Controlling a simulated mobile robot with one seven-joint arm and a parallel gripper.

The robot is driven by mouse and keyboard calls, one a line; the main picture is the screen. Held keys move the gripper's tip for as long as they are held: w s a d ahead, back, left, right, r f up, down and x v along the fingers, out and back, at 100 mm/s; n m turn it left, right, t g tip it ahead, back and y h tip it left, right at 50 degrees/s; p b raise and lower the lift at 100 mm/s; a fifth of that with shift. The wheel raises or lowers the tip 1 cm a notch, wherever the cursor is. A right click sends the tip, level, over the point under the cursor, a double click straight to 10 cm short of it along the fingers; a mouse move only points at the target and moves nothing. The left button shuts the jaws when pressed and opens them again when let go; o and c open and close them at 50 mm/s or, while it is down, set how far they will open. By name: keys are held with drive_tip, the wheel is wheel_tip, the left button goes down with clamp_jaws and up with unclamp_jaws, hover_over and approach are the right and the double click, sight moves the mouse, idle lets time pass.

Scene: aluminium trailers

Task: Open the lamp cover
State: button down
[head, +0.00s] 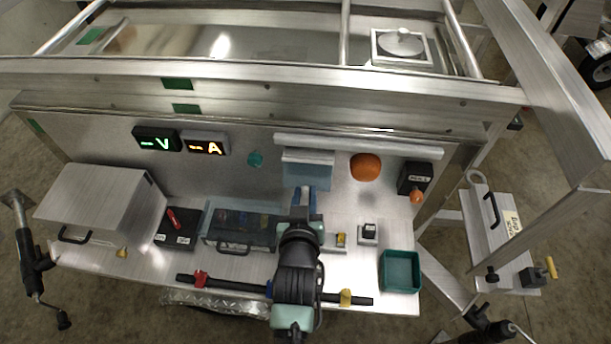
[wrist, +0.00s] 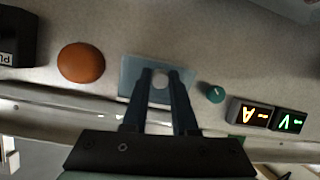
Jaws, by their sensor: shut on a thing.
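The lamp cover appears to be the pale blue-grey, see-through flap (head: 306,168) on the upright metal panel, just under a long metal ledge. In the wrist view it is a pale square (wrist: 131,75) with a small whitish round thing (wrist: 160,81) at its middle. I cannot tell whether this is a knob on the cover or the lamp behind it. My gripper (head: 305,190) reaches up to the cover's lower part. In the wrist view my gripper's fingertips (wrist: 160,73) lie on either side of the round thing, shut on the cover. The exact contact is hidden.
An orange dome (head: 365,167) and a black box (head: 414,178) are right of the cover. A teal knob (head: 255,159) and two lit displays (head: 180,141) are left. The ledge (head: 358,146) runs just above. A clear-lidded box (head: 240,228) and green tray (head: 401,271) stand below.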

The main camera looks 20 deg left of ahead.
sight(304, 188)
drive_tip(key=r+g+p, duration=0.1)
drive_tip(key=p, duration=0.2)
drive_tip(key=r+g+h+p, duration=0.1)
drive_tip(key=r+p, duration=0.1)
drive_tip(key=p, duration=0.2)
drive_tip(key=shift+s+d+g, duration=0.1)
drive_tip(key=shift+s+g, duration=0.3)
wheel_tip(304, 188, up, 2)
drive_tip(key=g+h+p, duration=0.1)
drive_tip(key=g+p, duration=0.2)
drive_tip(key=p, duration=0.2)
drive_tip(key=shift+s+p, duration=0.15)
drive_tip(key=shift+p, duration=0.25)
drive_tip(key=shift+w+r+g+h+p, duration=0.1)
drive_tip(key=shift+r+g+h+p, duration=0.4)
drive_tip(key=shift+g, duration=0.85)
drive_tip(key=shift+w+r+g+h+p, duration=0.1)
drive_tip(key=shift+r+g+h+p, duration=0.1)
drive_tip(key=shift+r+g+p, duration=0.9)
drive_tip(key=shift+f+g+b, duration=0.25)
drive_tip(key=shift+g+b, duration=0.05)
drive_tip(key=shift+g, duration=0.05)
drive_tip(key=c, duration=0.7)
unclamp_jaws()
